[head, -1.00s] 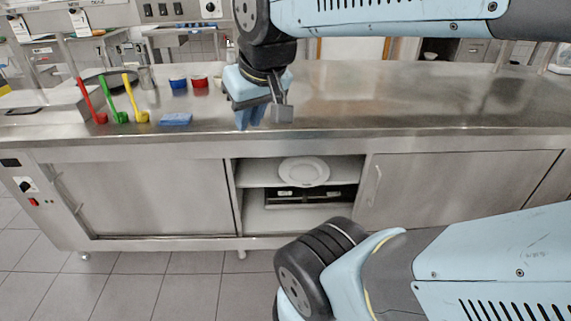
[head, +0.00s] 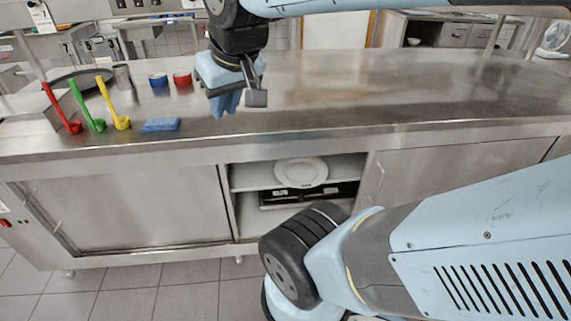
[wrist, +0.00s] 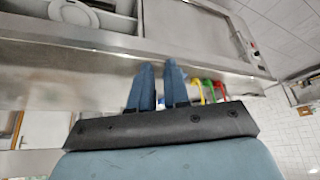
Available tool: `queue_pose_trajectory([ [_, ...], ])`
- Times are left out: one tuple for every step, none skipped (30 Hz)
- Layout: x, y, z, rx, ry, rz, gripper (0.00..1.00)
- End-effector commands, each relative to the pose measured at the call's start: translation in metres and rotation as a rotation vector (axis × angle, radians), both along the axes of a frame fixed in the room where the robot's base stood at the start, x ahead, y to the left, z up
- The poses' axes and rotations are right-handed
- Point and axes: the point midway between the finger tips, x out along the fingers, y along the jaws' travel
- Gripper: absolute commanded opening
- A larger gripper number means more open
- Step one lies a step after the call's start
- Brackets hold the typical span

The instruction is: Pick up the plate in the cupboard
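The white plate (head: 301,172) lies on the upper shelf of the cupboard (head: 247,178), seen through the open middle section of the counter front.
The steel worktop (head: 370,95) runs across above the cupboard opening. Red, green and yellow ladles (head: 104,92), a blue sponge (head: 161,124) and blue and red bowls (head: 182,78) stand at the left. Sliding doors (head: 130,210) flank the opening. A dark tray (head: 342,190) lies below the plate.

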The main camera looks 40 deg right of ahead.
Motion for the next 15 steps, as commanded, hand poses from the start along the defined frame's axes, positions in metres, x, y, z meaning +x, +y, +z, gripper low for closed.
queue_pose_trajectory([
  [0.006, 0.001, -0.002, 0.009, 0.007, 0.005, 0.16],
  [0.01, 0.002, -0.003, 0.014, 0.009, 0.009, 0.16],
  [0.017, 0.002, -0.006, 0.025, 0.014, 0.013, 0.16],
  [0.022, 0.002, -0.008, 0.034, 0.018, 0.017, 0.16],
  [0.029, 0.003, -0.01, 0.043, 0.021, 0.022, 0.16],
  [0.038, 0.005, -0.014, 0.055, 0.027, 0.028, 0.16],
  [0.046, 0.006, -0.017, 0.067, 0.03, 0.032, 0.16],
  [0.053, 0.008, -0.02, 0.077, 0.036, 0.037, 0.16],
  [0.063, 0.01, -0.025, 0.09, 0.04, 0.039, 0.16],
  [0.071, 0.011, -0.029, 0.099, 0.043, 0.043, 0.16],
  [0.078, 0.012, -0.032, 0.107, 0.045, 0.045, 0.16],
  [0.088, 0.013, -0.037, 0.119, 0.05, 0.047, 0.16],
  [0.095, 0.015, -0.042, 0.126, 0.053, 0.049, 0.16],
  [0.103, 0.016, -0.046, 0.134, 0.057, 0.048, 0.16],
  [0.112, 0.017, -0.052, 0.142, 0.061, 0.048, 0.16],
])
